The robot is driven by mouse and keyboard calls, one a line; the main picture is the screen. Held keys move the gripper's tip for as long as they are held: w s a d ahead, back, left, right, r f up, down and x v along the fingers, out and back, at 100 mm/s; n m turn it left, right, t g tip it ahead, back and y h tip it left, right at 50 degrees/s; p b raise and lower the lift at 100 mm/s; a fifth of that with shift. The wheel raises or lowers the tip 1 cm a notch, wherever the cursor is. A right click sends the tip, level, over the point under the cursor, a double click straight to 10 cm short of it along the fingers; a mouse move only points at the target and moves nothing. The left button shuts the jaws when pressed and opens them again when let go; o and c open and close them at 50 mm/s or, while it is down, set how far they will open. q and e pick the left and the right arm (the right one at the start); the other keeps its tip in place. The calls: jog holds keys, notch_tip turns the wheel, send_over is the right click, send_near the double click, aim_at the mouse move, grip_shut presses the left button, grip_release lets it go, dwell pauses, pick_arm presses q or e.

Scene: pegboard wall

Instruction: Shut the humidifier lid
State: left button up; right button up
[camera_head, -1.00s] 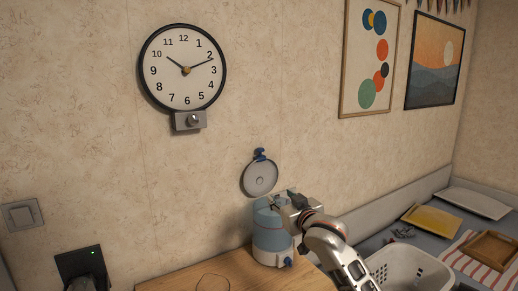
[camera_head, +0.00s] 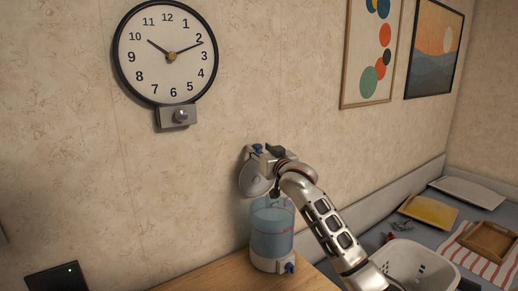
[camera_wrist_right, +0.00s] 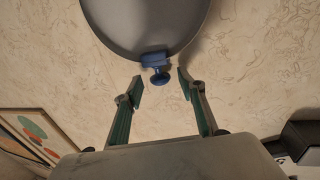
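The humidifier (camera_head: 273,240) has a translucent blue tank on a white base and stands on a wooden table. Its round grey lid (camera_head: 250,182) stands open and upright behind the tank, near the wall. The right wrist view shows the lid (camera_wrist_right: 145,22) up close with its blue knob (camera_wrist_right: 157,72) at the rim. My right gripper (camera_head: 262,152) is at the top of the lid and hides part of it. In the right wrist view my right gripper (camera_wrist_right: 161,83) is open, its fingertips on either side of the knob, with gaps visible. My left gripper is not in view.
A white basket (camera_head: 425,268), a yellow tray (camera_head: 431,211) and a wooden tray (camera_head: 488,241) are at the right. A wall clock (camera_head: 167,52) hangs at upper left.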

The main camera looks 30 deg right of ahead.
jog(key=shift+w, duration=0.65)
grip_shut()
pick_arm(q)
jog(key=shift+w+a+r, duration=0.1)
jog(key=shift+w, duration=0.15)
pick_arm(e)
jog(key=shift+s, duration=0.1)
